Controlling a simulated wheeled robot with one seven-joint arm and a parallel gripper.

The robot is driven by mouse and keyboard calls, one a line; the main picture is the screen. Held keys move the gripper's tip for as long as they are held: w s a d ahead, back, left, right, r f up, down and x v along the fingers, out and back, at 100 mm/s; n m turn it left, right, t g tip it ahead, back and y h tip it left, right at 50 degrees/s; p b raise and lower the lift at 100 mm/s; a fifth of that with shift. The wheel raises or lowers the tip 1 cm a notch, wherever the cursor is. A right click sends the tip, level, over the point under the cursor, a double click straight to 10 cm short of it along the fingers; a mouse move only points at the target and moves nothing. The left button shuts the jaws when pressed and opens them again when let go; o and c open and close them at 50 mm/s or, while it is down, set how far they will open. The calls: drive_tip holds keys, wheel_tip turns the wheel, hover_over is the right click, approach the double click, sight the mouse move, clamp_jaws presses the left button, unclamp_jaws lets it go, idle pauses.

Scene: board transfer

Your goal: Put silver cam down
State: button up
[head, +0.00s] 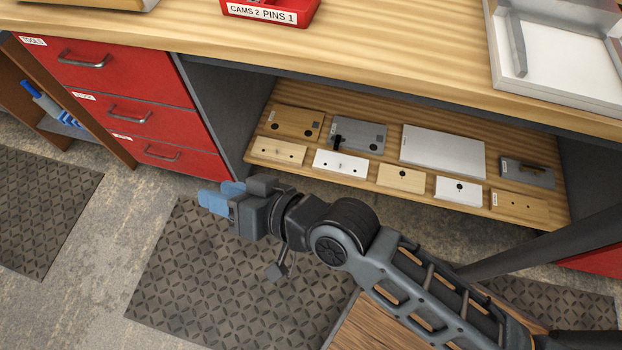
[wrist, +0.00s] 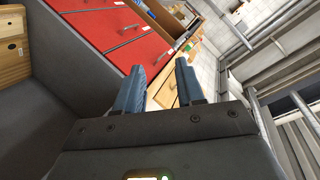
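I cannot make out a silver cam in either view. My gripper (head: 222,197) has blue fingers and is in front of the bench, left of the lower shelf and above the floor mat. In the wrist view my gripper (wrist: 158,88) shows its two fingers apart, with nothing held between them. A red bin (head: 268,23) labelled "CAMS 2 PINS 1" sits on the bench top; its inside is mostly out of frame. On the lower shelf, a grey board (head: 358,131) carries a small black piece, and another grey board (head: 526,180) carries a dark elongated piece.
A tray (head: 567,50) with a white floor sits at the bench top's right. The bench top between bin and tray is clear.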

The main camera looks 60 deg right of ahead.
drive_tip(key=s+d+r+n, duration=0.2)
drive_tip(key=s+d, duration=0.1)
drive_tip(key=s, duration=0.5)
drive_tip(key=s+d+r+n+h, duration=0.1)
drive_tip(key=s+d+r+n, duration=0.1)
drive_tip(key=s, duration=0.6)
drive_tip(key=s+d+r+n+t+h, duration=0.1)
drive_tip(key=s+d+r, duration=0.3)
drive_tip(key=s, duration=0.4)
drive_tip(key=shift+s+d+r+n, duration=0.2)
drive_tip(key=shift+s+n, duration=0.15)
drive_tip(key=shift+n, duration=0.15)
